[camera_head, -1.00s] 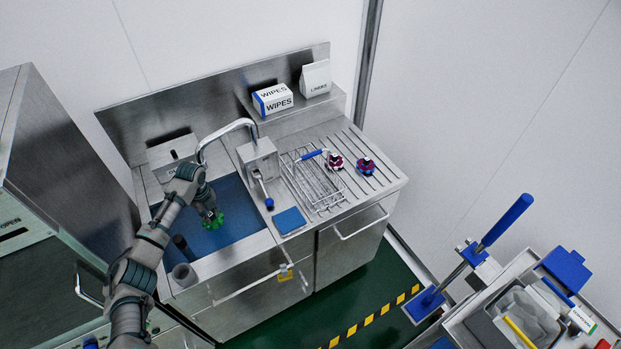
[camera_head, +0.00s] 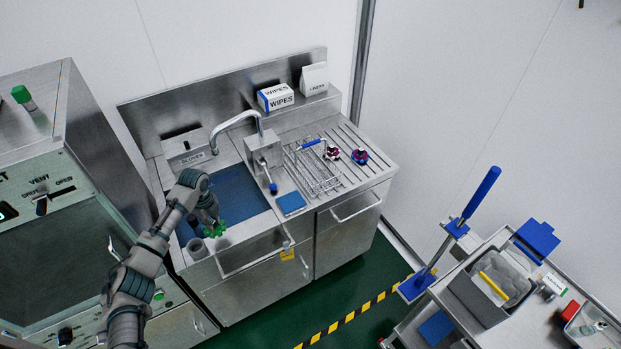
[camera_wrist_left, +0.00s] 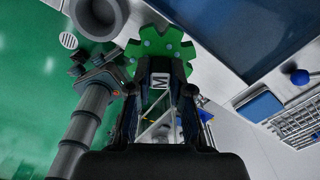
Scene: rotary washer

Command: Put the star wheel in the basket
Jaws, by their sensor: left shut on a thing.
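My left gripper (camera_head: 209,217) is shut on a green star wheel (camera_head: 214,229), above the front part of the sink in the head view. In the left wrist view the toothed green wheel (camera_wrist_left: 160,46) sits between the fingertips, with sink rim and green floor behind. A wire basket (camera_head: 316,172) with a blue handle stands on the drainboard, right of the sink and apart from the gripper. Part of the basket (camera_wrist_left: 301,122) shows at the right of the left wrist view. My right gripper is not in view.
A tap (camera_head: 236,121) arches over the sink (camera_head: 238,190). A blue sponge-like block (camera_head: 291,202) lies between sink and basket. Two purple-red wheel-shaped parts (camera_head: 360,157) lie near the basket. A grey cup (camera_head: 197,248) stands at the sink's front left corner.

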